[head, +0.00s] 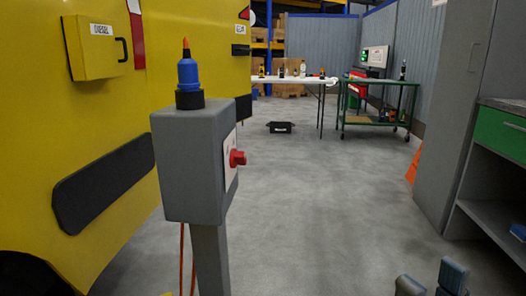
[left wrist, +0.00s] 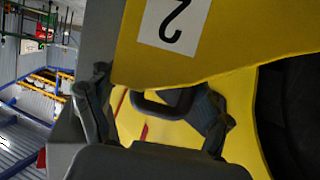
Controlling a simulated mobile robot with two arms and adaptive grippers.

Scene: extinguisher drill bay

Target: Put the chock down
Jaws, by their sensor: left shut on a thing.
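The chock (left wrist: 240,38) is a yellow block with a white label marked 2, filling the top of the left wrist view close to the camera. A dark loop (left wrist: 165,103) shows between the fingers at its edge. My left gripper (left wrist: 155,108) is shut on the chock; the exact contact is partly hidden. The left gripper is not clearly visible in the head view. My right gripper (head: 430,280) is at the bottom right of the head view, fingers apart, with nothing visible between them.
A yellow vehicle (head: 105,150) stands along the left, with a dark wheel (head: 28,275). A grey post box (head: 185,160) with a red knob stands before me. Open floor (head: 320,200) lies to its right. A green cart (head: 380,118), white table (head: 290,79) and black tray (head: 280,127) are farther back.

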